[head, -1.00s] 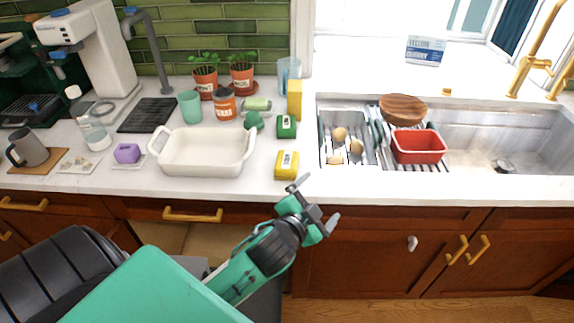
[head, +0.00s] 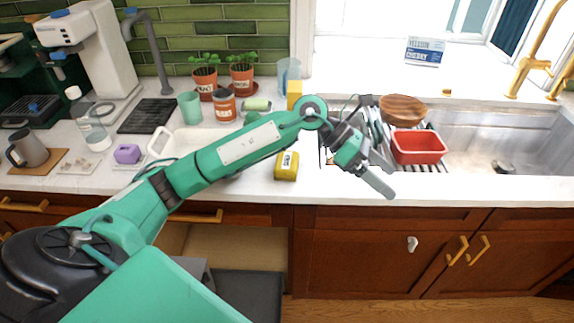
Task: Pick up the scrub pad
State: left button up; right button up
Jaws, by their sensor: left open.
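No label clearly reads scrub pad, so I cannot tell for sure which item it is. A yellow labelled block (head: 286,166) lies near the counter's front edge, left of the sink. A purple block (head: 127,153) lies further left, and an upright yellow block (head: 294,95) stands behind. My left gripper (head: 388,182) is open, over the sink's front edge, right of the yellow labelled block and below the red tub. Nothing shows between its fingers. My left arm hides the green labelled block and much of the white baking dish (head: 160,143). My right gripper is out of view.
The sink (head: 470,135) holds a rack with a red tub (head: 418,147) and a wooden bowl (head: 403,109). Potted plants (head: 242,75), cups and a coffee machine (head: 95,50) stand along the back. The counter's front strip (head: 240,188) is clear.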

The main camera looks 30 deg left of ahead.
pick_arm(q)
jog(key=w+a+y, duration=0.4)
jog(key=a+y, duration=0.4)
jog(key=a, duration=0.6)
notch_tip(320, 180, up, 3)
jog(key=y, duration=0.5)
send_over(287, 160)
jog(key=shift+g, duration=0.3)
notch_tip(287, 160, down, 5)
jog(key=shift+w, duration=0.1)
notch_tip(287, 160, down, 3)
jog(key=shift+f, duration=0.2)
jog(key=shift+f+p, duration=0.2)
jog(key=shift+p, duration=0.15)
notch_tip(287, 160, down, 4)
jog(key=shift+p, duration=0.75)
jog(key=shift+f, duration=0.4)
jog(key=c, duration=0.9)
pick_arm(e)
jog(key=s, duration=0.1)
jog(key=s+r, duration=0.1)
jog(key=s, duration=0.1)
